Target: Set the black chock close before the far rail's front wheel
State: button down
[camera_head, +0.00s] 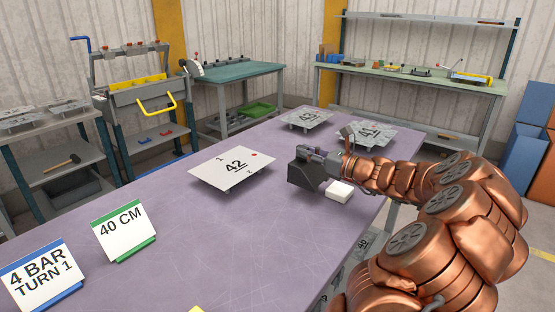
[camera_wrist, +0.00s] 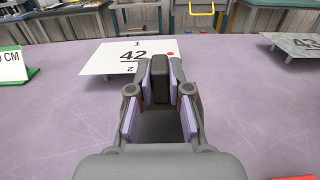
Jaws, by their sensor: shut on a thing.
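My gripper (camera_head: 318,160) is above the purple table, reaching in from the right. In the wrist view my gripper (camera_wrist: 159,85) has its purple pads closed on both sides of a dark block, which I take as the black chock (camera_wrist: 160,72). In the head view the black chock (camera_head: 304,178) is a dark wedge shape at the gripper's tip, low over the table. I cannot tell whether it touches the table. No rail or wheel can be made out in either view.
A white panel marked 42 (camera_head: 232,168) stands just left of the gripper. A white block (camera_head: 339,191) is below it. Grey panels (camera_head: 306,118) stand behind. Signs reading 40 CM (camera_head: 122,228) and 4 BAR TURN 1 (camera_head: 40,275) stand front left.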

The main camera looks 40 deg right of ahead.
jog(key=shift+w+a+f+p, duration=0.1)
jog(key=shift+w+a+f, duration=0.45)
jog(key=shift+w, duration=0.9)
jog(key=shift+w+a+f+p, duration=0.2)
jog(key=shift+w+f, duration=0.7)
jog(key=shift+w, duration=0.5)
jog(key=shift+w+a+f+p, duration=0.1)
jog(key=shift+w+a+f, duration=0.45)
jog(key=shift+w, duration=0.9)
jog(key=shift+d+f, duration=0.2)
jog(key=shift+f, duration=0.1)
jog(key=c, duration=1.1)
grip_release()
